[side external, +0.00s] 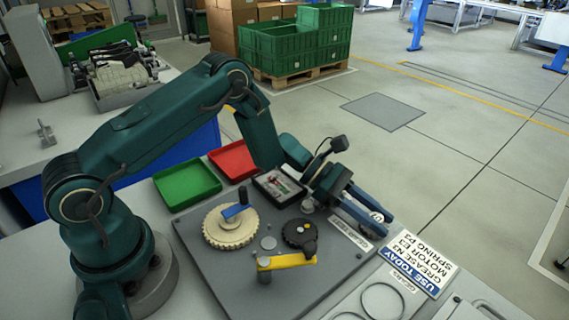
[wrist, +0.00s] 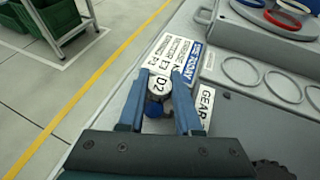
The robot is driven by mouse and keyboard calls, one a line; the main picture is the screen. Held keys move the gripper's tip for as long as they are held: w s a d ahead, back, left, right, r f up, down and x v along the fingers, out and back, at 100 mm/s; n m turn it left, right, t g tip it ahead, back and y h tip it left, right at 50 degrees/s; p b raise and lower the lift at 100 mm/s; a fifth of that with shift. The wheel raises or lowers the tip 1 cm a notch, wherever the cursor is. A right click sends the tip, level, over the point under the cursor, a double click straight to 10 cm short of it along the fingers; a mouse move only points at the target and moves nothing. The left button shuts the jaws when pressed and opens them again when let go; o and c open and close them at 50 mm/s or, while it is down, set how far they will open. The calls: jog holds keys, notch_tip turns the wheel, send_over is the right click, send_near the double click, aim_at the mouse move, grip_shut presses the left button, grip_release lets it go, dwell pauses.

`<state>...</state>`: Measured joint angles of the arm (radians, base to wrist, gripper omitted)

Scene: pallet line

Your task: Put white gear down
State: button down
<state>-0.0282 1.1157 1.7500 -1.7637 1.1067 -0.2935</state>
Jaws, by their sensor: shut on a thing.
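My gripper (side external: 384,226) is shut on a small white round part (side external: 376,216), out over the right edge of the dark work plate (side external: 205,275). In the wrist view the white part (wrist: 158,84) is between the blue fingers (wrist: 159,74), with "D2" on its face and a blue round piece below it. I cannot make out teeth on it. A large cream toothed gear (side external: 229,232) with a blue crank lies flat on the plate, apart from my gripper. A smaller black gear (side external: 297,233) lies to its right.
A yellow bar (side external: 287,261) crosses the plate's front. Green (side external: 187,182) and red (side external: 233,160) trays and a black parts tray (side external: 279,187) stand behind. A printed sign (side external: 418,262) and thin rings (side external: 383,301) lie at the right; the rings (wrist: 282,87) also show in the wrist view.

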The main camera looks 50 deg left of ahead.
jog(key=shift+f, duration=0.2)
jog(key=c, duration=0.6)
grip_release()
jog(key=shift+r, duration=0.1)
